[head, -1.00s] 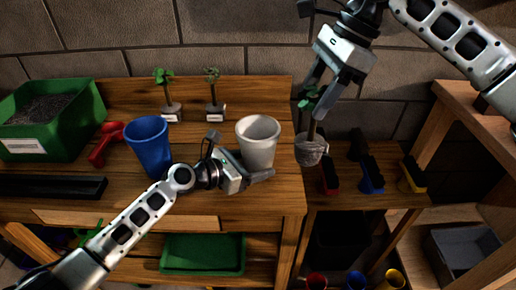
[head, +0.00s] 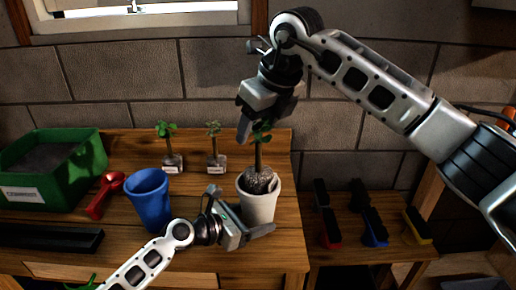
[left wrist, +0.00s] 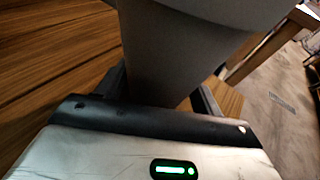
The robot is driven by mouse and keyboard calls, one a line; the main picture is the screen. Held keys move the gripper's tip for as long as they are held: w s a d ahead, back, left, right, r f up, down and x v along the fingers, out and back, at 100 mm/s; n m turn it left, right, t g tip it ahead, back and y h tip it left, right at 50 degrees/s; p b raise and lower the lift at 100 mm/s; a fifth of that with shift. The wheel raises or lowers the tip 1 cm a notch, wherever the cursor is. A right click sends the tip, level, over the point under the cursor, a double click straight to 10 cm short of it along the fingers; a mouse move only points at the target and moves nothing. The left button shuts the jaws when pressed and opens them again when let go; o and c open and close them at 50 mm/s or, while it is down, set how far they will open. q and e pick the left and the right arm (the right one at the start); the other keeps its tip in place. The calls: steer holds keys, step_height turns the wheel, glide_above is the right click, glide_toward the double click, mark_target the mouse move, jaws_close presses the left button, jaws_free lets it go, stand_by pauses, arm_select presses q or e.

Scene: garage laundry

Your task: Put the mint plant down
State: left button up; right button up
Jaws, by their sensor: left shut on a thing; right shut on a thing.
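The mint plant (head: 257,155) is upright, with green leaves, a brown stem and a grey root ball (head: 258,180). The root ball sits in the mouth of the white pot (head: 257,208) on the wooden bench; whether it touches the bottom is hidden. My right gripper (head: 262,124) comes down from above and is shut on the plant near its leaves. My left gripper (head: 243,213) is shut on the white pot from the front left. In the left wrist view the pot (left wrist: 190,50) fills the space between the fingers.
Two small labelled seedlings (head: 170,150) (head: 215,150) stand behind the pot. A blue cup (head: 149,200), a red scoop (head: 103,195), a green soil bin (head: 75,170) and a black tray (head: 45,240) lie left. Several brushes (head: 374,227) sit on a lower shelf at right.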

mark_target(258, 143)
steer(key=shift+f, duration=1.95)
steer(key=shift+f, duration=0.1)
steer(key=o, duration=1.4)
steer(key=shift+o, duration=0.2)
